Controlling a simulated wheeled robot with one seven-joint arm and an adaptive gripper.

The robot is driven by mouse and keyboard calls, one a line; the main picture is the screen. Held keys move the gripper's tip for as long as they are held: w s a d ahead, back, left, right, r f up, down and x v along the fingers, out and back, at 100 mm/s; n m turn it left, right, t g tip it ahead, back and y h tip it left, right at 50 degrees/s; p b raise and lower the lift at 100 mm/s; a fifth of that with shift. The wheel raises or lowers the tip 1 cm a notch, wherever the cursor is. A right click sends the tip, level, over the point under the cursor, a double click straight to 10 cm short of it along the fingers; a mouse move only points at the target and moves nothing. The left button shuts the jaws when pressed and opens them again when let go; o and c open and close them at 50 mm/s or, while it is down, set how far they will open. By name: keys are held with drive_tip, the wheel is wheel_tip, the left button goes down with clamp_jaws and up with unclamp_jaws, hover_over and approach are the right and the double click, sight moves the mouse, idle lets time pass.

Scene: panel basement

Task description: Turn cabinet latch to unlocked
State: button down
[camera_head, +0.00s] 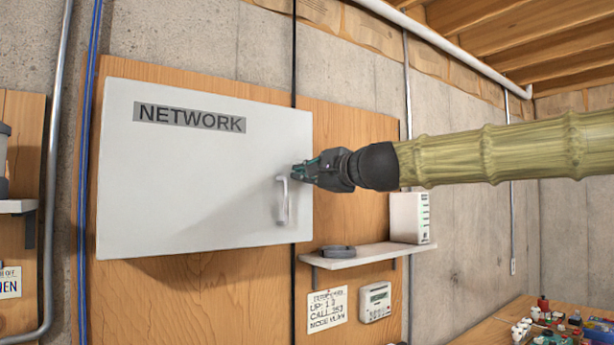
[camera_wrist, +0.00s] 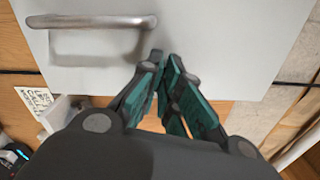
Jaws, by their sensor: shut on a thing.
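The light grey cabinet (camera_head: 200,185) marked NETWORK hangs on the wooden wall panel. Its latch handle (camera_head: 283,200) stands upright near the right edge of the door in the head view. The handle (camera_wrist: 95,21) also shows as a metal bar across the top left of the wrist view. My gripper (camera_head: 299,173), with dark and teal fingers, comes in from the right at the handle's upper end. The exact contact is hard to see.
A small shelf (camera_head: 375,252) below right of the cabinet holds a white box (camera_head: 409,218) and a dark round item (camera_head: 337,251). A sign (camera_head: 327,309) and a keypad device (camera_head: 375,302) are below. A cluttered workbench (camera_head: 490,330) stands lower right.

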drive_tip(key=shift+n+b, duration=0.35)
drive_tip(key=shift+n, duration=0.95)
drive_tip(key=c, duration=1.6)
unclamp_jaws()
drive_tip(key=shift+c, duration=0.2)
drive_tip(key=shift+s, duration=0.1)
drive_tip(key=v, duration=1.2)
drive_tip(key=shift+f, duration=0.1)
drive_tip(key=shift+d, duration=0.15)
